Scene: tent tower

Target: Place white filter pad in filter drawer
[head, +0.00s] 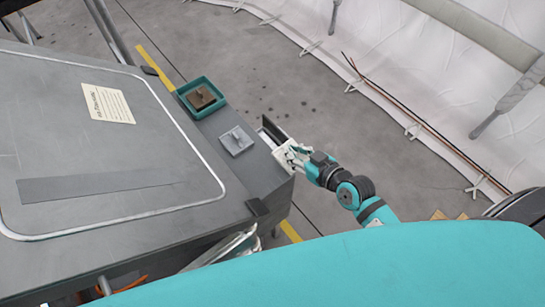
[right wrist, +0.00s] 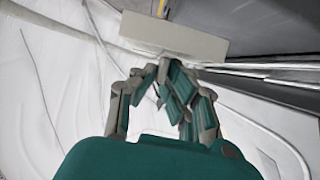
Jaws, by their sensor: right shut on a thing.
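The white filter pad (head: 236,140) is a pale square with a small knob on top. It lies flat on the grey ledge, left of the filter drawer. The filter drawer (head: 274,130) sticks out from the ledge's side, with a dark strip showing inside its rim. My right gripper (head: 290,153) is at the drawer's white front, shut on its handle. In the right wrist view, the gripper's fingers (right wrist: 163,80) close together just below the pale drawer front (right wrist: 175,37); the handle is mostly hidden by them. My left gripper is not in view.
A teal tray (head: 185,92) holding a brown pad (head: 201,97) with a knob stands at the ledge's back end. A large grey sloped panel (head: 100,150) with a paper label (head: 108,104) fills the left. Open floor (head: 300,100) lies beyond the drawer, before a white fabric wall.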

